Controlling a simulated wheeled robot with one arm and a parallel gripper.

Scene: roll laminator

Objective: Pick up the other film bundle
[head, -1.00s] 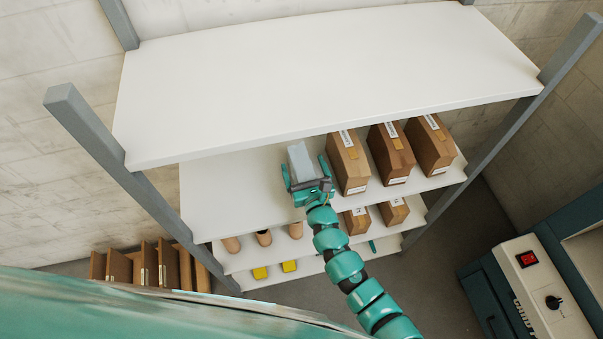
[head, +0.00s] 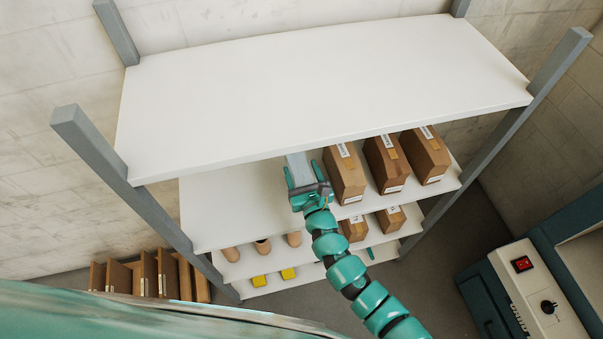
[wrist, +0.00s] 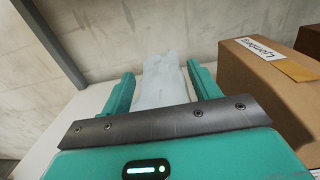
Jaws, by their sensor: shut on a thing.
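A pale, translucent film bundle (head: 299,164) is between the fingers of my gripper (head: 303,173) at the front of the second shelf, left of the cardboard boxes. The top shelf's front edge hides its far end in the head view. In the wrist view the film bundle (wrist: 163,78) stands out beyond the metal bar, between the two teal fingers of my gripper (wrist: 163,82). The gripper is shut on it. I cannot tell whether the bundle touches the shelf.
Brown boxes (head: 385,163) stand just right of my gripper; one box (wrist: 262,90) is close in the wrist view. The empty top shelf (head: 310,85) hangs over it. The second shelf (head: 225,200) is clear to the left. A laminator (head: 535,290) stands at lower right.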

